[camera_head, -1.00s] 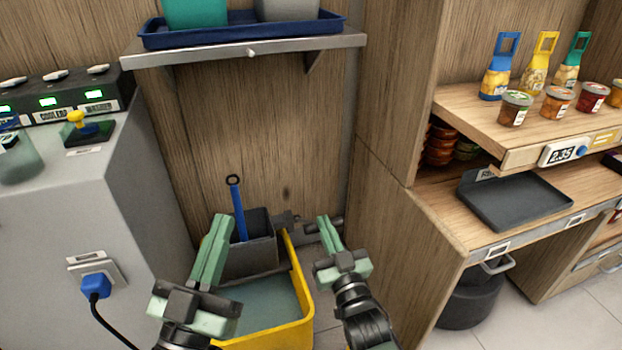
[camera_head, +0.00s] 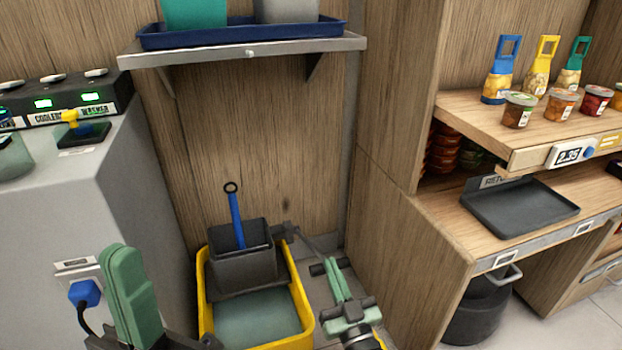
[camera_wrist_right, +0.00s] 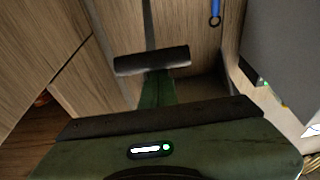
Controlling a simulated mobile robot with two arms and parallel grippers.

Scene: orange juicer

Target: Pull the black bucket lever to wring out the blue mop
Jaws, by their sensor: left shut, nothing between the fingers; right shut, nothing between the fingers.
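The yellow bucket (camera_head: 304,314) stands on the floor against the wood wall, with a dark wringer box (camera_head: 246,272) at its back. The blue mop handle (camera_head: 236,222) stands upright in the wringer; its head is hidden. The black lever (camera_head: 313,244) slopes down to the right from the wringer and ends in a dark crossbar. My right gripper (camera_head: 331,268) is shut, its fingertips at the crossbar, which also shows across the finger tips in the right wrist view (camera_wrist_right: 152,60). Contact is unclear. My left gripper (camera_head: 119,255) is shut and empty, raised left of the bucket.
A grey machine with a blue plug (camera_head: 84,293) stands at left. A wooden counter unit (camera_head: 425,235) is close on the right, with a black pot (camera_head: 476,312) under it. A shelf (camera_head: 250,52) with a blue tray hangs above. Floor shows between bucket and counter.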

